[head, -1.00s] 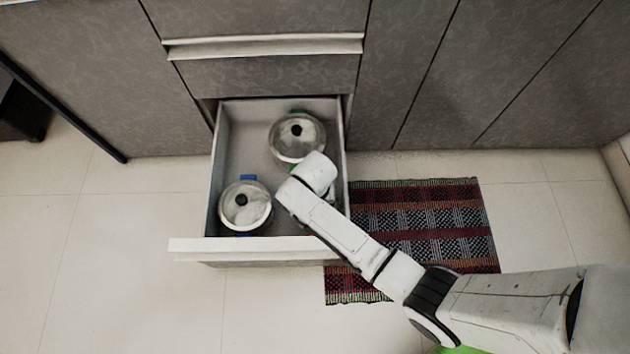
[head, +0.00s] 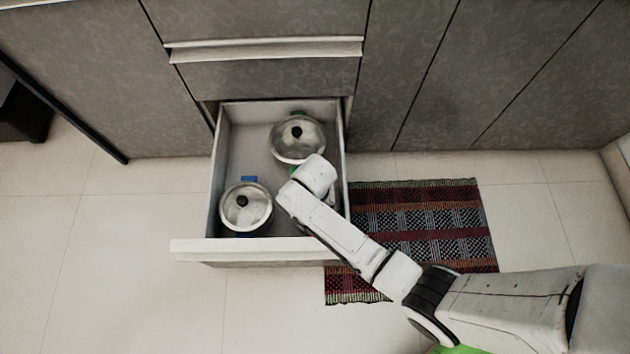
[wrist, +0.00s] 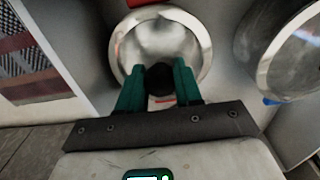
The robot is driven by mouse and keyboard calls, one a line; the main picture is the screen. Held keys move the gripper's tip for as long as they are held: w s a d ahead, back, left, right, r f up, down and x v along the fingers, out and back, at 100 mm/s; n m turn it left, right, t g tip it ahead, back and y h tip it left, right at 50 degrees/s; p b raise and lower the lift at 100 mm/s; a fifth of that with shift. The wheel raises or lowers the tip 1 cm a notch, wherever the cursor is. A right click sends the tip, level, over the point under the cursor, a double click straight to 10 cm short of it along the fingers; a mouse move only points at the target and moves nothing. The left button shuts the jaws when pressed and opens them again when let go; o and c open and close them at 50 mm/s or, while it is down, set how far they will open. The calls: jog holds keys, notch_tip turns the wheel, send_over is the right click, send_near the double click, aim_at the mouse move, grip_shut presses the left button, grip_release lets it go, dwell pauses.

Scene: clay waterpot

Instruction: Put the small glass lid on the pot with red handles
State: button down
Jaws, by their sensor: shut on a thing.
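A small glass lid (wrist: 160,38) with a metal rim and a black knob (wrist: 160,82) shows in the wrist view. My gripper (wrist: 160,74) has its green fingers shut on the knob, one on each side. A red handle (wrist: 136,3) shows just past the lid's far rim, and a bit of red shows under the near rim. The lid is over the red-handled pot, whose body is hidden under it. I cannot tell whether the lid rests on its rim. In the head view my arm hides the gripper, this lid and most of that pot.
The open drawer (head: 245,246) also holds a lidded blue-handled pot (head: 246,207) at front left and a lidded green-handled pot (head: 298,140) at the back. The drawer's right wall stands close beside my wrist. A striped rug (head: 430,225) lies right of the drawer.

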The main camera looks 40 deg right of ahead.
dwell(0.3)
jog(key=c, duration=0.7)
grip_release()
notch_tip(320, 180, up, 11)
jog(key=p, duration=0.6)
jog(key=shift+f, duration=0.1)
jog(key=s+d+r+n+t, duration=0.1)
jog(key=s+d+r+n, duration=0.25)
jog(key=s+r, duration=0.4)
jog(key=s+d+r+n, duration=0.3)
jog(key=s+d+r, duration=0.25)
jog(key=s, duration=0.35)
jog(key=r+p, duration=2)
jog(key=a+r+p, duration=0.1)
jog(key=r+p, duration=0.8)
jog(key=r, duration=0.1)
jog(key=shift+p, duration=0.4)
